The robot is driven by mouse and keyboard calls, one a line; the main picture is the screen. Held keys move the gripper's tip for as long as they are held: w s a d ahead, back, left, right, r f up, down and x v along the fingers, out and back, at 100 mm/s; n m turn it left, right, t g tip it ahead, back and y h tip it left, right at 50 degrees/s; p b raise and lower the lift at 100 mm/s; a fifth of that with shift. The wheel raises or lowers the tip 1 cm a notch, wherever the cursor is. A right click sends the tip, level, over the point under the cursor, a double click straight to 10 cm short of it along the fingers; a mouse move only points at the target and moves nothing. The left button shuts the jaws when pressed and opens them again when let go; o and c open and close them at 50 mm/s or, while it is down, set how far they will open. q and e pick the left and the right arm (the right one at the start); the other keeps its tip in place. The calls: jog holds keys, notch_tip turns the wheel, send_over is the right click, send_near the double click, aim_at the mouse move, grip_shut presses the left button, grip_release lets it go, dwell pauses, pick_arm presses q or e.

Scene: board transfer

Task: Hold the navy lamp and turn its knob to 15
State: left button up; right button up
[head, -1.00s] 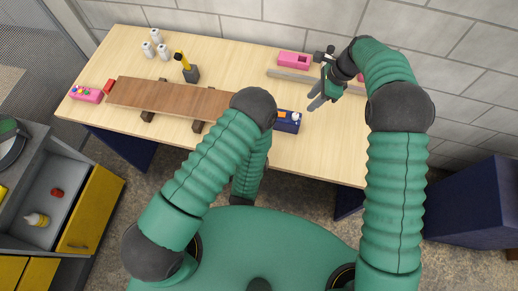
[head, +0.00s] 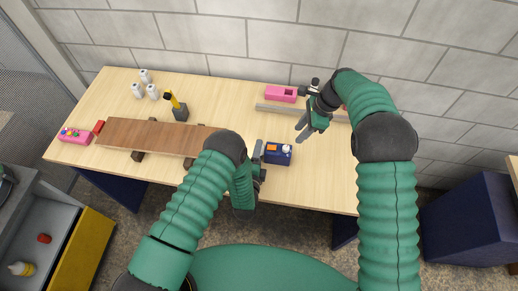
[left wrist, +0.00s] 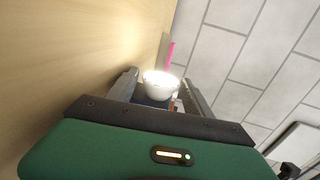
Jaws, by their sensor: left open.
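The navy lamp (head: 279,155) is a small navy box near the front edge of the table, with an orange patch and a pale dome on top. In the left wrist view its white dome (left wrist: 162,86) glows between the fingers, with a little of the navy body below it. My left gripper (head: 260,151) is open, just left of the lamp in the head view, low by the table. I cannot tell whether its fingers touch the lamp. My right gripper (head: 302,128) is open and empty, above and right of the lamp. The knob's setting is too small to read.
A brown board (head: 150,136) lies on dark supports at left. A grey rail (head: 283,109) and a pink box (head: 281,94) stand behind the lamp. A yellow-and-black tool (head: 179,108), white cylinders (head: 145,85) and another pink box (head: 75,136) are further left. Table right of the lamp is clear.

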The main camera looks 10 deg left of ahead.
aim_at(286, 148)
pick_arm(q)
jog(key=shift+w+f, duration=0.2)
jog(key=shift+w, duration=0.75)
jog(key=c, duration=0.5)
jog(key=shift+s, duration=0.1)
grip_shut()
pick_arm(e)
jog(key=shift+c, duration=0.3)
jog(key=n, duration=0.2)
jog(key=a+n, duration=0.1)
jog(key=n, duration=0.1)
jog(key=shift+s+r+h, duration=0.2)
jog(key=shift+h, duration=0.2)
jog(key=shift+c, duration=0.2)
pick_arm(q)
jog(key=shift+f, duration=0.1)
jog(key=shift+s, duration=0.1)
pick_arm(e)
jog(key=a+f+n+h, duration=0.1)
jog(key=f+n, duration=0.2)
jog(key=n, duration=0.2)
jog(key=a+f+n+h, duration=0.1)
jog(key=f+n, duration=0.2)
jog(key=n, duration=0.3)
jog(key=a+f+n+h, duration=0.1)
jog(key=f+n, duration=0.2)
jog(key=n, duration=0.3)
jog(key=shift+s+f, duration=0.15)
jog(key=shift+f, duration=0.1)
